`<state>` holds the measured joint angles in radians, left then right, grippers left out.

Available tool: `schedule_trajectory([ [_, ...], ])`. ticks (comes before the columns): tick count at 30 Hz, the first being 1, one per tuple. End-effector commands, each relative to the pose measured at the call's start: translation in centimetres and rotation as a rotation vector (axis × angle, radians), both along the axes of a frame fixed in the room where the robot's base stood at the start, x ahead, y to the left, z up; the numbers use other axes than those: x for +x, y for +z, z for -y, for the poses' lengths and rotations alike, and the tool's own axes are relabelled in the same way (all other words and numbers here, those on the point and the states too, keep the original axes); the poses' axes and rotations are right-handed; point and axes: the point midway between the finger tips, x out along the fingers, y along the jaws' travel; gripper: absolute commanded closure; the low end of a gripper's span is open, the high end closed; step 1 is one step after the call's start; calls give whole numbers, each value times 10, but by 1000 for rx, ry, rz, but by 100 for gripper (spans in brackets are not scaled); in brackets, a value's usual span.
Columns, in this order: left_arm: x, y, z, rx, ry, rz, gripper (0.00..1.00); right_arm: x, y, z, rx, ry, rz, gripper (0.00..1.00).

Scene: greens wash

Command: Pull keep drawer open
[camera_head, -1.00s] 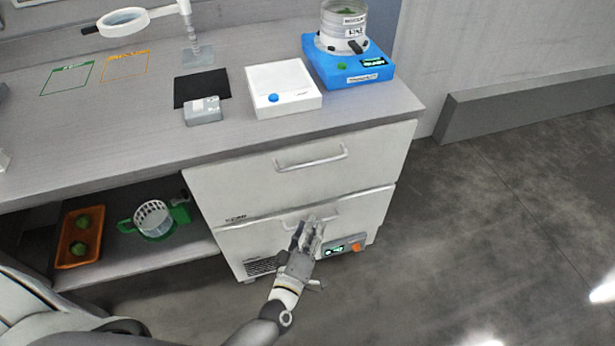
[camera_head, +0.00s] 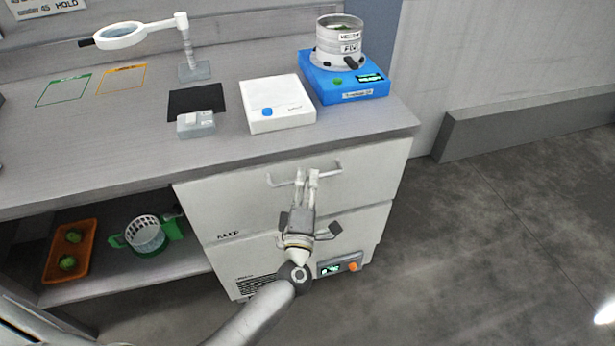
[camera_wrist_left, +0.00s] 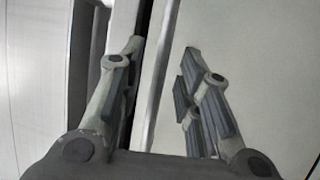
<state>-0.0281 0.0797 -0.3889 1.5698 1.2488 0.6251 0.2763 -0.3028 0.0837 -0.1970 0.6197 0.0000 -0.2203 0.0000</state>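The upper white drawer (camera_head: 245,200) bears a dark label that seems to read KEEP at its lower left, and it looks closed. Its bar handle (camera_head: 333,170) runs across the upper front. My left gripper (camera_head: 307,175) is at the middle of this handle, fingers pointing at the drawer front. In the left wrist view, the two fingers of my left gripper (camera_wrist_left: 165,50) stand apart, with a pale strip running between them. I cannot tell whether the fingers touch the handle. My right gripper is not in view.
The lower drawer (camera_head: 245,258) has a green display and orange knob (camera_head: 353,266). The countertop (camera_head: 130,140) above carries a white box (camera_head: 280,118), blue device (camera_head: 345,85) and magnifier lamp (camera_head: 120,38). An orange tray (camera_head: 52,262) and green-handled basket (camera_head: 147,236) sit on the shelf at left.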

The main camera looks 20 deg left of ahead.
Motion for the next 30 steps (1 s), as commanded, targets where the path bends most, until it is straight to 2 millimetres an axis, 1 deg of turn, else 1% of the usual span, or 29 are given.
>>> schedule_trajectory([
  [1,5,2,-1,1,0,2,68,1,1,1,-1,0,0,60],
  [6,14,3,-3,1,0,1,68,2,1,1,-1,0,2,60],
  [14,15,3,-3,1,0,0,68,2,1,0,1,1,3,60],
  [15,15,3,-3,1,0,0,69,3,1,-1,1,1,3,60],
  [22,15,3,-3,1,0,0,99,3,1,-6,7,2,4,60],
  [30,15,2,-3,1,0,0,100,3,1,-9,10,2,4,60],
])
